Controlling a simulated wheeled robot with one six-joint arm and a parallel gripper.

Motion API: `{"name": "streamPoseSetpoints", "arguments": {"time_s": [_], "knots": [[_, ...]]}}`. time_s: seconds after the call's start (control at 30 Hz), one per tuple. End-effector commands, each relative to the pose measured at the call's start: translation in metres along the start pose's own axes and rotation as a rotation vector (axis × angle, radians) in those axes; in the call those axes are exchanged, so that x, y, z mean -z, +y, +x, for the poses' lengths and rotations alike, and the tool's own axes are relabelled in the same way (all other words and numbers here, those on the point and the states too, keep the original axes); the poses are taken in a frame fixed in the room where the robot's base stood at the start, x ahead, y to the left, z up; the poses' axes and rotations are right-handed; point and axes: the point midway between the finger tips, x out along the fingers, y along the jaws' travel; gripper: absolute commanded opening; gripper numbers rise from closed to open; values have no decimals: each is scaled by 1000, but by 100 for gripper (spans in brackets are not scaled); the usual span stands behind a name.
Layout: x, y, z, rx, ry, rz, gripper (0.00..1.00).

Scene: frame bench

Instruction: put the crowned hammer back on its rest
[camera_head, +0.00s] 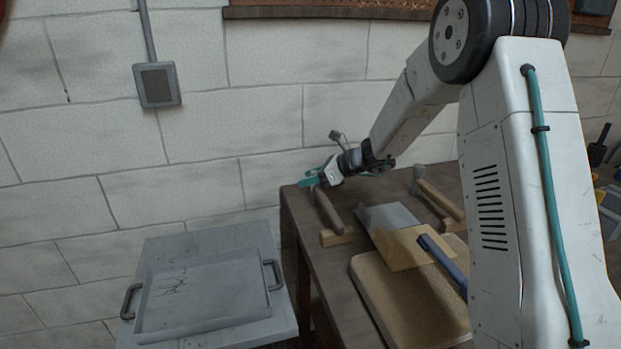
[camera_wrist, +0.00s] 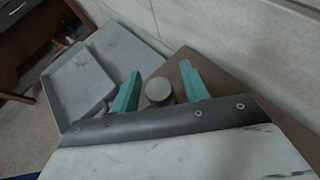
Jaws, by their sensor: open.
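A hammer (camera_head: 328,210) with a dark brown shaft lies near the left edge of the bench, its near end at a small wooden block (camera_head: 337,238). My gripper (camera_head: 312,178) is at its far end. In the wrist view my gripper (camera_wrist: 160,84) is open, and a round grey end (camera_wrist: 158,90) sits between its teal fingers, with gaps on both sides. A second hammer (camera_head: 440,198), with a grey head and a pale wooden shaft, lies further right by a wooden block (camera_head: 452,225). I cannot tell which hammer is crowned.
A grey sheet (camera_head: 385,215), a pale wooden piece (camera_head: 400,250) and a blue-handled tool (camera_head: 440,260) lie on or by a tan board (camera_head: 400,300). A grey tray with handles (camera_head: 205,295) sits on a stand left of the bench. A wall stands close behind.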

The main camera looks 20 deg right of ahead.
Motion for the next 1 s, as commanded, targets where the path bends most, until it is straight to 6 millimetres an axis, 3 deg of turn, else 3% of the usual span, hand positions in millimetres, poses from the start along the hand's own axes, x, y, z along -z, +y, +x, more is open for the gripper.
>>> {"name": "streamPoseSetpoints", "arguments": {"time_s": [0.17, 0.4, 0.6, 0.87, 1.0], "knots": [[-1, -1, -24, 4, -1, 0, 45], [-1, -1, -77, 4, -1, -1, 45], [0, -1, -108, 2, 0, 0, 45], [-1, 1, -120, -2, 1, -3, 45], [-12, 20, -125, -33, 24, -86, 45]]}}
